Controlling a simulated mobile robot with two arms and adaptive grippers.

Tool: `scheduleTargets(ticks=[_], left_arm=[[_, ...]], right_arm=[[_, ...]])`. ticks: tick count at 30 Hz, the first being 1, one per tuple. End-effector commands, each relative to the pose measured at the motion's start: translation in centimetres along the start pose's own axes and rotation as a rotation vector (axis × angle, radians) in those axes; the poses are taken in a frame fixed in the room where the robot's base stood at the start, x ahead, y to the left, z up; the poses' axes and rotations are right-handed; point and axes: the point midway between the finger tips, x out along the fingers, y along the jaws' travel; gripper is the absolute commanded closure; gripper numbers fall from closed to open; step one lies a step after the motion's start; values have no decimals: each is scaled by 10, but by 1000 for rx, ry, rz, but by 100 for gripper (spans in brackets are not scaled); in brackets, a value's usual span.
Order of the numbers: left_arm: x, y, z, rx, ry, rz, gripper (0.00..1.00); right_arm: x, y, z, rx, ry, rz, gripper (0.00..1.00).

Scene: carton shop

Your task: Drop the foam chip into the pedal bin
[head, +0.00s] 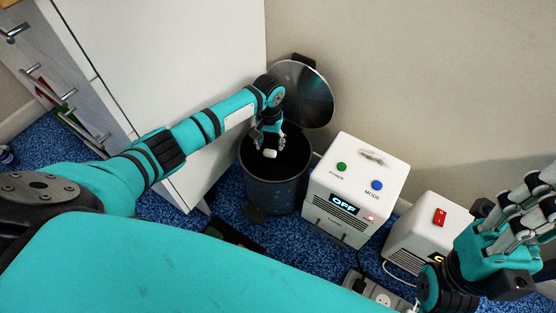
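The foam chip (270,154) is a small white piece over the dark mouth of the pedal bin. The pedal bin (276,194) is a black cylinder on the blue carpet, with its round shiny lid (305,95) swung up against the wall. My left gripper (269,146) points down over the bin opening, with its fingers apart on either side of and just above the chip. I cannot tell whether the chip touches a finger. My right gripper (520,208) is at the lower right, away from the bin, with its fingers apart and nothing seen between them.
A white cabinet (180,70) stands left of the bin. A white box machine (355,190) with an OFF display stands close to its right. A smaller white unit with a red switch (440,216) is beyond. A power strip (378,296) lies in front.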

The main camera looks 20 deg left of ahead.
Motion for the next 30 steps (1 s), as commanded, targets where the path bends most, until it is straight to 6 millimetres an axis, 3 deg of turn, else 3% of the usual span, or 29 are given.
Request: scheduleTargets(ticks=[3,14,30], left_arm=[[0,0,0,0,0,0,31],[-7,0,-1,0,2,1,31],[-107,0,-1,0,2,1,31]], right_arm=[[0,0,0,0,0,0,100],[0,0,0,-1,1,1,100],[0,0,0,-1,0,0,100]])
